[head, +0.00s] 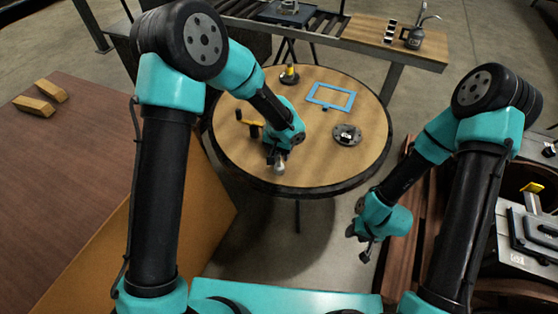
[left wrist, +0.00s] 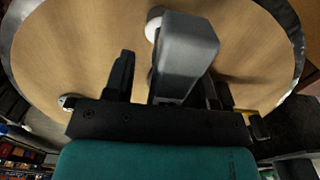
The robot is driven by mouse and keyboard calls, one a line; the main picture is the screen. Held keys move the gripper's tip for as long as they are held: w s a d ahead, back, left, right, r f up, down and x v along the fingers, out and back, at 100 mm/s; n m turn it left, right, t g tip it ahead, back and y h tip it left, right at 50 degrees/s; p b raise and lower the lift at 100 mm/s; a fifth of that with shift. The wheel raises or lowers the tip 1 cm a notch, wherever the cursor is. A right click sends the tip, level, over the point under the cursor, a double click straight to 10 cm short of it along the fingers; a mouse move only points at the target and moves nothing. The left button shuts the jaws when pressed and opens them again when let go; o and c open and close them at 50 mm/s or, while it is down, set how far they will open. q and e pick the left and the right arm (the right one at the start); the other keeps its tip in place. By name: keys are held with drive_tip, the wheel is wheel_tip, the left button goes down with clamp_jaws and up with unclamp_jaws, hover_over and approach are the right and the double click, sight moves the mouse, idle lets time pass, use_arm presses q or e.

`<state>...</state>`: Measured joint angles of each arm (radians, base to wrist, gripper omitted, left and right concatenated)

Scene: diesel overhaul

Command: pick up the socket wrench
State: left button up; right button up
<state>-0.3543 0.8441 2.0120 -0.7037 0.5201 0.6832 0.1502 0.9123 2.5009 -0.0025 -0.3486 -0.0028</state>
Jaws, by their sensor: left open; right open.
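My left gripper (head: 276,158) is open, low over the near edge of the round wooden table (head: 303,168). In the left wrist view a grey metal bar-like piece (left wrist: 186,50) stands up between its fingers, with a pale round end (left wrist: 154,28) beyond it. This may be the socket wrench; I cannot tell for sure. In the head view a small silvery part (head: 279,168) shows right at the fingertips, and the rest is hidden by the gripper. I cannot tell whether the fingers touch it. My right gripper (head: 364,243) is open and empty, off the table to the right.
On the round table lie a yellow-and-black item (head: 254,130), a blue frame (head: 330,97), a dark round flange (head: 347,135) and a black-and-yellow upright item (head: 290,76). A brown bench (head: 70,150) is at left. An oil can (head: 413,38) stands on the back bench.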

use_arm(q)
clamp_jaws()
idle(0.5)
